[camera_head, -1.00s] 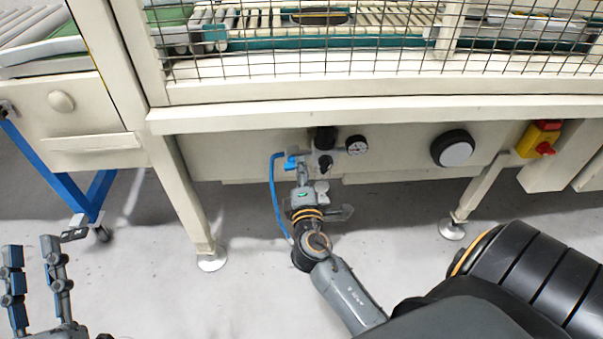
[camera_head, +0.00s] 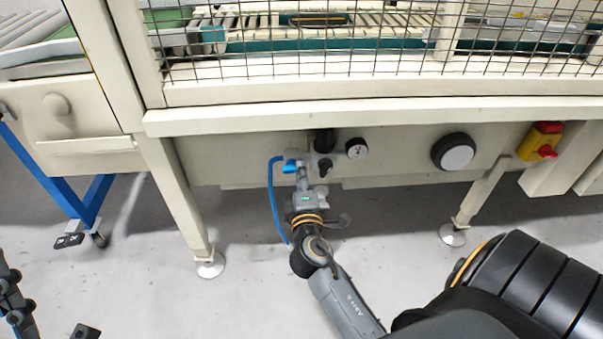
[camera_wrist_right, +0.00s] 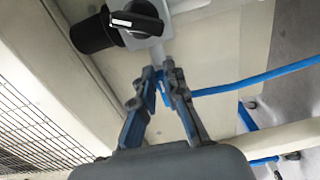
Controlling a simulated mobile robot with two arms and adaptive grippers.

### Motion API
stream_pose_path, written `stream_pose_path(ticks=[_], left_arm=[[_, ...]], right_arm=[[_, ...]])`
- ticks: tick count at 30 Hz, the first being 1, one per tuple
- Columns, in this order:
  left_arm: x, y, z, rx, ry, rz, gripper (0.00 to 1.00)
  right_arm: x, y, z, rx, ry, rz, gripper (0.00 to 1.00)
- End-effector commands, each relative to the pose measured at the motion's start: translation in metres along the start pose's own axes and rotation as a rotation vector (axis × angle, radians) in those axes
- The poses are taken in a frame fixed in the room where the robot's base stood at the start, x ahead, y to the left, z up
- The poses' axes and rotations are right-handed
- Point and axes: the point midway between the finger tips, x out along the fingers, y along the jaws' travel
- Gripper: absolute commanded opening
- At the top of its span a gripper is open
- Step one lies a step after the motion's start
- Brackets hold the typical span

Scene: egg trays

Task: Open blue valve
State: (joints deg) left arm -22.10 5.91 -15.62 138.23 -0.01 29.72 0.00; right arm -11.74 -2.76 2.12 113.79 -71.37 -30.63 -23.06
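The blue valve (camera_head: 291,166) sits left of the regulator and gauge under the machine's front beam. My right gripper (camera_head: 302,177) reaches up to it from below, its tips at or just right of the blue handle. In the right wrist view its fingers (camera_wrist_right: 160,72) lean together with a narrow gap at the tips. A blue piece of the valve (camera_wrist_right: 163,90) shows between them; whether they press on it cannot be made out. My left gripper (camera_head: 52,318) is at the bottom left corner, partly cut off, fingers apart and nothing between them.
A gauge (camera_head: 357,148) and a black regulator knob (camera_head: 325,141) are close beside the valve. A blue hose (camera_head: 273,201) hangs left of my right gripper. Machine legs stand both sides; floor between is clear.

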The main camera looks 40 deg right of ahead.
Motion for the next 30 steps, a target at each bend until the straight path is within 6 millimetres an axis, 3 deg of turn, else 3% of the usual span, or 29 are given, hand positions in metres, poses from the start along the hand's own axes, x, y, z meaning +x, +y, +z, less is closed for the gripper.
stream_pose_path(ticks=[1, 3, 14, 24, 30], left_arm=[[0.0, 0.0, 0.0, 0.0, 0.0, 0.0, 0.32], [0.0, 0.0, 0.0, 0.0, 0.0, 0.0, 0.32], [0.0, 0.0, 0.001, 0.0, -0.003, -0.001, 0.32], [0.0, 0.0, 0.001, 0.0, -0.002, 0.0, 0.32], [0.0, 0.0, 0.001, 0.0, -0.002, 0.0, 0.32]], right_arm=[[0.0, 0.0, -0.001, 0.002, 0.001, -0.001, 0.19], [0.0, 0.0, 0.0, 0.001, 0.001, -0.001, 0.34], [-0.004, 0.0, 0.0, -0.001, 0.001, -0.001, 0.34], [-0.056, -0.001, 0.0, -0.001, 0.001, -0.003, 0.34], [-0.074, 0.0, 0.0, 0.001, 0.001, -0.001, 0.34]])
